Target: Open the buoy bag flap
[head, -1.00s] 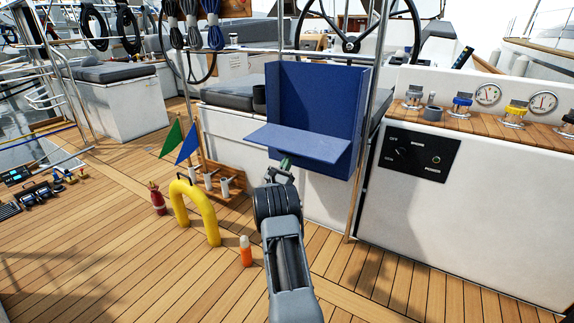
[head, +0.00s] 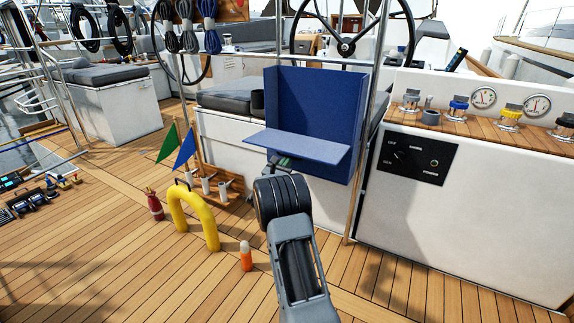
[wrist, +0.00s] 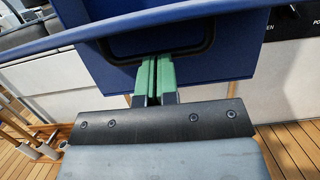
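The blue buoy bag (head: 312,100) hangs upright on the rail, its front open in the head view. Its lighter blue flap (head: 300,147) sticks out roughly level from the lower front. My gripper (head: 281,162) is just under the flap. In the wrist view the flap (wrist: 160,30) crosses the top as a blue band, with a black loop (wrist: 211,38) below it against blue. My green fingertips (wrist: 153,62) are together with only a thin dark line between them, overlapping the loop's lower edge. I cannot tell whether they touch or hold it.
A black switch panel (head: 417,157) is on the white console at right. A yellow horseshoe buoy (head: 206,222), an orange-and-white cylinder (head: 246,256) and a red item (head: 155,207) stand on the deck at left. A steel post (head: 364,120) runs beside the bag. The front deck is mostly clear.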

